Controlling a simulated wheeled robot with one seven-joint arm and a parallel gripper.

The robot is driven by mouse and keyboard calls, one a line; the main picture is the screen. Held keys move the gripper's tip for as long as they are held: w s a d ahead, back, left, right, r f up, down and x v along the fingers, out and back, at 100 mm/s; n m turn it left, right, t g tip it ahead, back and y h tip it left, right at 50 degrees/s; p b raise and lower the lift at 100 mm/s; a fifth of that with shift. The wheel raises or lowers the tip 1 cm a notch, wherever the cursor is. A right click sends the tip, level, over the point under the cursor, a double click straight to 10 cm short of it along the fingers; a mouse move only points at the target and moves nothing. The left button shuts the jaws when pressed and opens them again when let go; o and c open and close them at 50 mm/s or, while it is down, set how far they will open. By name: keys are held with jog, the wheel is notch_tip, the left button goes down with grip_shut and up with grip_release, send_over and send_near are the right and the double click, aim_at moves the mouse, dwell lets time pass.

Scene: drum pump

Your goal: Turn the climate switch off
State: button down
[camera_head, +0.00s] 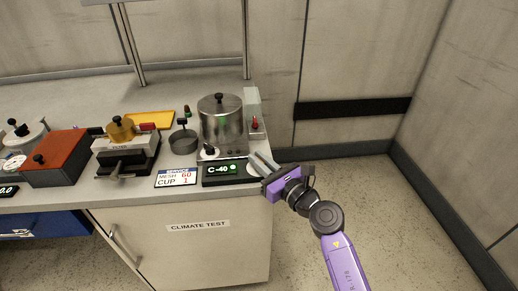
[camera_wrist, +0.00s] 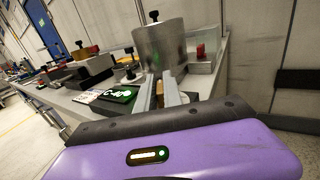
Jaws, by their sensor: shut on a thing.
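The climate unit has a steel pot (camera_head: 221,122) with a black-knobbed lid, also seen in the wrist view (camera_wrist: 160,47). Its display (camera_head: 219,169) reads C-40 in green; the display also shows in the wrist view (camera_wrist: 118,93). A small dark knob (camera_head: 209,149) is on the base below the pot. My gripper (camera_head: 258,164) is at the right end of the display panel, at the bench's front edge. In the wrist view its fingers (camera_wrist: 158,88) point at the pot's base, with a small tan part between them. The fingers mostly hide this part, so I cannot tell its position.
A red-topped switch (camera_head: 254,124) stands right of the pot, beside a pale upright panel. A small pan (camera_head: 183,141), a white card (camera_head: 176,177) and a brass-topped device (camera_head: 121,130) stand to the left. The floor right of the bench is clear up to the walls.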

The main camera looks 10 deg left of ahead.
jog(key=shift+r+m+t+h+p, duration=0.1)
jog(key=shift+m+t+h+p, duration=1.45)
jog(key=shift+h+p, duration=0.7)
jog(key=shift+s+a+m+p, duration=0.1)
jog(key=shift+m+p, duration=0.15)
jog(key=shift+p, duration=0.3)
jog(key=shift+m+t+h+p, duration=0.35)
jog(key=shift+m+h+p, duration=0.05)
jog(key=shift+h+p, duration=0.15)
jog(key=shift+m+t+h+p, duration=0.3)
jog(key=shift+m+h+p, duration=0.2)
jog(key=shift+h+p, duration=0.25)
jog(key=shift+m+h, duration=0.3)
jog(key=shift+h, duration=0.15)
jog(key=c, duration=1.5)
grip_release()
